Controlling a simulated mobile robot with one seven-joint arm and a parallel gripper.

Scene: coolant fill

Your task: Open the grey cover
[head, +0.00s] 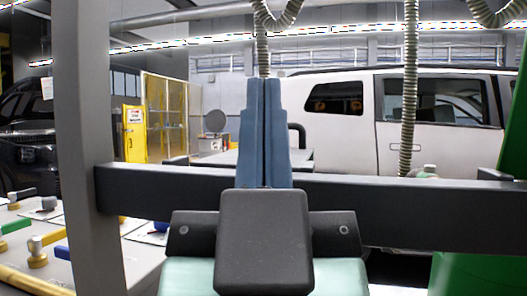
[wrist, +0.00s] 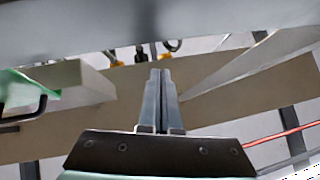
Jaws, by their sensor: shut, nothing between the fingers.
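My gripper (head: 264,82) stands in the middle of the head view, its two blue-grey fingers upright and pressed together with nothing between them. In the wrist view, my gripper (wrist: 160,72) also shows shut and empty, in front of a beige surface. I cannot pick out the grey cover with certainty in either view. No cover is in contact with the fingertips.
A dark horizontal bar (head: 400,212) crosses behind my gripper and meets a grey post (head: 88,130) at left. A table (head: 20,238) at lower left bears several coloured valve handles. Hoses (head: 409,90) hang from above. A white car (head: 340,140) stands behind.

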